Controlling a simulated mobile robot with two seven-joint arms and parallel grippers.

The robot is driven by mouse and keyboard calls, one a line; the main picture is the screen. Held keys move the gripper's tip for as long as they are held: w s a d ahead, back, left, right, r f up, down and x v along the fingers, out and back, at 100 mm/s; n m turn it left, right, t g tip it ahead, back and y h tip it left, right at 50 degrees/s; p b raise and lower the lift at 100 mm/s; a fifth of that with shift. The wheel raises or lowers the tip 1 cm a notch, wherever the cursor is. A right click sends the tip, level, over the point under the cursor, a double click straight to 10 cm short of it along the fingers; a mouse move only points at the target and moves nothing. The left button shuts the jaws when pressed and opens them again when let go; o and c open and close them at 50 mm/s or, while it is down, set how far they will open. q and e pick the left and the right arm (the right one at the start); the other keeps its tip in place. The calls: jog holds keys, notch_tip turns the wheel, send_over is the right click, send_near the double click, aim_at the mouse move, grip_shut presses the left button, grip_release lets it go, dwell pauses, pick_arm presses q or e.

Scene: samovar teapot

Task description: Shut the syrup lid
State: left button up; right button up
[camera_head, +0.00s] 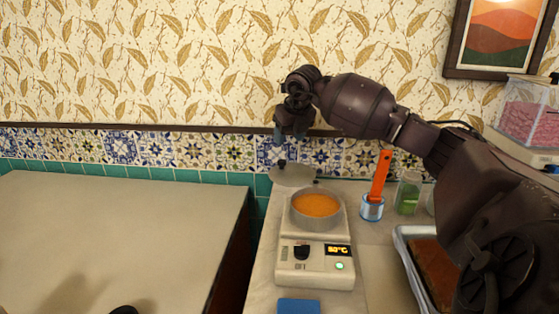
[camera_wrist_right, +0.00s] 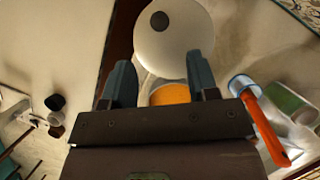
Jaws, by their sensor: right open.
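The syrup pot (camera_head: 331,222) is a round metal pan of orange syrup (camera_head: 316,205) on a white heater. Its grey round lid (camera_head: 293,175) stands open at the pot's back left, with a dark knob. In the right wrist view the lid (camera_wrist_right: 178,48) is a pale disc, its knob (camera_wrist_right: 160,20) near the far edge, and part of the syrup (camera_wrist_right: 170,94) shows between the fingers. My right gripper (camera_head: 279,133) is above and behind the lid, pointing down. Its two fingers (camera_wrist_right: 158,62) are apart and hold nothing. My left gripper cannot be made out.
The heater (camera_head: 315,262) has a dial and a lit display. To its right are a metal cup (camera_head: 372,210) with an orange-handled tool (camera_head: 380,175), a green-filled jar (camera_head: 408,195) and a tray (camera_head: 403,240). The tiled wall is close behind. The left table (camera_head: 110,230) is largely clear.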

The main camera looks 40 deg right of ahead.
aim_at(281, 162)
jog(key=b+x, duration=0.1)
jog(key=x, duration=0.7)
jog(key=shift+f, duration=0.25)
jog(key=shift+w+f, duration=0.2)
jog(key=shift+f, duration=0.15)
jog(key=shift+c, duration=0.5)
jog(key=c, duration=0.4)
grip_shut()
jog(key=shift+a, duration=0.1)
